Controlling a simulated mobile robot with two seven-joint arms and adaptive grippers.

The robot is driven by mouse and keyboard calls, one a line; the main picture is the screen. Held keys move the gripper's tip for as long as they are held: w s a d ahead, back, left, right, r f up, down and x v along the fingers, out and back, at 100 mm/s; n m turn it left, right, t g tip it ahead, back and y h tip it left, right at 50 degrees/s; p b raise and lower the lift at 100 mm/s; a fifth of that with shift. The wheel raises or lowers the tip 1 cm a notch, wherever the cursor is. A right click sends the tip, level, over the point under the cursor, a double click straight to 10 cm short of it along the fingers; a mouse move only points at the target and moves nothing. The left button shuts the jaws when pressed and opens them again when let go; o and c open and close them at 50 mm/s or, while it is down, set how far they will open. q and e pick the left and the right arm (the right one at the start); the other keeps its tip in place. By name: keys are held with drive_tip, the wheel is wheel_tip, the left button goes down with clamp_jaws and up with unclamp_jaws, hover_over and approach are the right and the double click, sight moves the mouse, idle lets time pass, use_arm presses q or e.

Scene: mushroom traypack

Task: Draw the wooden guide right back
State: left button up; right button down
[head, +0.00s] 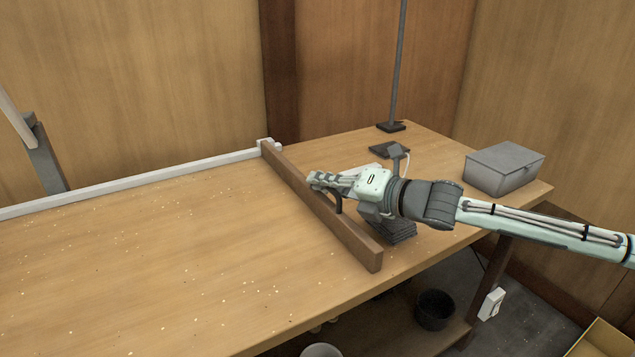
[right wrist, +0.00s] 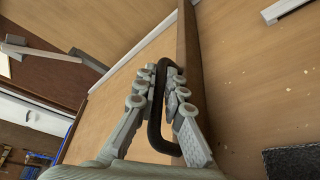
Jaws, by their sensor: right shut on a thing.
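The wooden guide (head: 325,212) is a brown bar lying across the table, from the white rail at the back to near the front edge. A dark handle (right wrist: 154,120) stands out from its right side. My right gripper (head: 322,183) comes in from the right, at about the middle of the guide. In the right wrist view its fingers (right wrist: 165,84) are closed around the handle, with the guide (right wrist: 188,50) just beyond. The fingers hide part of the handle. My left gripper is not in view.
The white rail (head: 130,181) runs along the table's back edge. Left of the guide the table (head: 170,255) is bare except for pale crumbs. Right of it are a dark stack (head: 402,231), a thin post on a black base (head: 391,126) and a grey lidded box (head: 503,169).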

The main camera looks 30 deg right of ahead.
drive_tip(key=shift+d, duration=1)
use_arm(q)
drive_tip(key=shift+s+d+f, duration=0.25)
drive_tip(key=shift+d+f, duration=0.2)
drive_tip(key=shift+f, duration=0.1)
use_arm(e)
drive_tip(key=shift+w+d, duration=0.15)
drive_tip(key=c, duration=1.9)
unclamp_jaws()
drive_tip(key=shift+d, duration=0.15)
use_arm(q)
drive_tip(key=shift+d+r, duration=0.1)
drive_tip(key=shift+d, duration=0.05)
use_arm(e)
drive_tip(key=shift+s+d, duration=0.2)
drive_tip(key=shift+s, duration=0.55)
drive_tip(key=shift+v, duration=3.1)
